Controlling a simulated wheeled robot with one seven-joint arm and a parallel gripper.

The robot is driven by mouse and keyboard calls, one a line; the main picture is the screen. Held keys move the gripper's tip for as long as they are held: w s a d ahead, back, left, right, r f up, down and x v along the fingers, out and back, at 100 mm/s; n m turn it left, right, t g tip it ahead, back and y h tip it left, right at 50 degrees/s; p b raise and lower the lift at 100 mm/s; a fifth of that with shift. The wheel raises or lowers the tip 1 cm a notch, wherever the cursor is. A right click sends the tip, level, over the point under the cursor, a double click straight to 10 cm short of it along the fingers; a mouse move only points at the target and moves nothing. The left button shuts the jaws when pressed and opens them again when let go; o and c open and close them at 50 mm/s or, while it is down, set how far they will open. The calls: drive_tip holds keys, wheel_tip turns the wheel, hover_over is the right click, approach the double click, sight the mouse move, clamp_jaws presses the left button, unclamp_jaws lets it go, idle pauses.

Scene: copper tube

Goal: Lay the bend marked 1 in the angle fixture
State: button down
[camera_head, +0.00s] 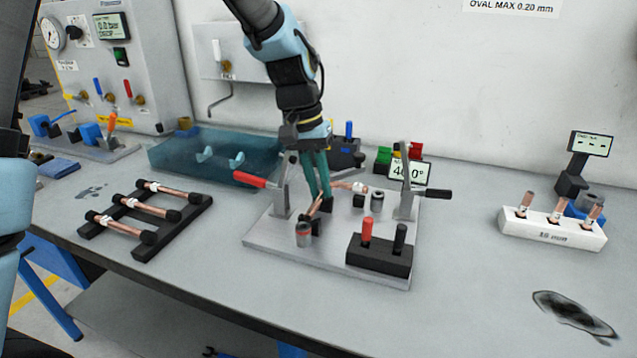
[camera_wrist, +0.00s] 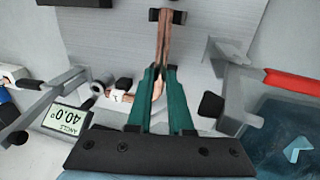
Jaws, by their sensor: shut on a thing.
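The angle fixture (camera_head: 275,242) is a light grey plate with a red-handled clamp (camera_head: 250,180), a black-handled clamp (camera_head: 435,194), black blocks and a display reading 40.0°. My gripper (camera_head: 325,193), with green fingers, is over the middle of the plate and shut on a copper bend (camera_head: 352,186). In the wrist view the bend (camera_wrist: 165,38) runs between my fingertips (camera_wrist: 159,75). Its far end is at a black block (camera_wrist: 167,15). Its other leg carries a white tag (camera_wrist: 118,95), whose mark I cannot read surely. Whether the bend rests fully on its supports is unclear.
A black rack (camera_head: 180,223) with tagged straight copper tubes stands at the left. A blue translucent bin (camera_head: 200,152) is behind. A white block (camera_head: 545,229) holding copper pieces stands at the right. A black block with red and black pins (camera_head: 380,254) is at the plate's front right.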

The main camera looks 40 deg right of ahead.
drive_tip(key=shift+s+a+f, duration=0.1)
drive_tip(key=shift+a+f, duration=0.2)
drive_tip(key=shift+f, duration=0.5)
drive_tip(key=c, duration=1)
unclamp_jaws()
drive_tip(key=shift+c, duration=0.2)
drive_tip(key=shift+o, duration=1.4)
drive_tip(key=shift+r, duration=0.25)
drive_tip(key=d+b+v, duration=0.1)
drive_tip(key=v, duration=1)
drive_tip(key=shift+a+r+b, duration=0.25)
drive_tip(key=shift+r+b, duration=0.05)
drive_tip(key=shift+r, duration=0.1)
drive_tip(key=shift+s, duration=0.1)
